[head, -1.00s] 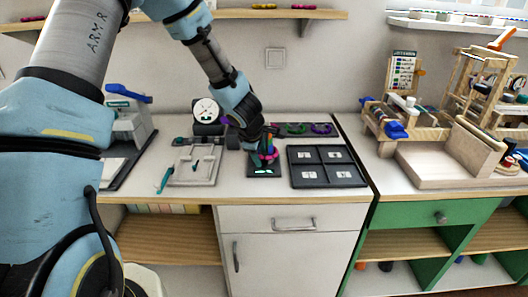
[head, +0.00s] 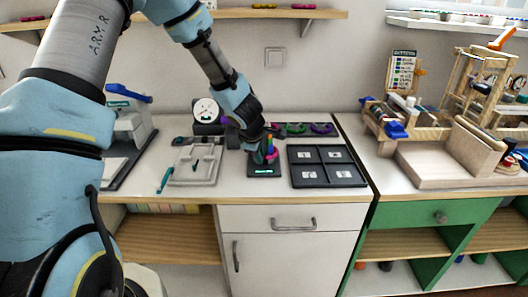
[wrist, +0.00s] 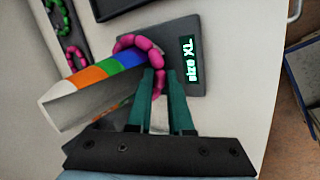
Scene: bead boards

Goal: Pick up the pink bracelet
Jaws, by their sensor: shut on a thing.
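The pink bracelet (wrist: 138,43) is a ring of pink beads. In the wrist view it curves around the blue end of a striped cone (wrist: 90,80), with beads running down to my fingertips. My gripper (wrist: 158,75) has teal fingers and is shut on the bracelet's near side. The cone stands by a dark base whose small display (wrist: 190,60) reads "size XL". In the head view my gripper (head: 262,144) is low over this device, and a little of the pink bracelet (head: 273,153) shows beside the cone. The rest of the bracelet is hidden.
Other bracelets, one green (head: 297,128) and one purple (head: 322,128), lie in a dark tray at the back. A black four-part tray (head: 327,167) is to the right. A light board (head: 195,165) and a dial (head: 206,111) are to the left.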

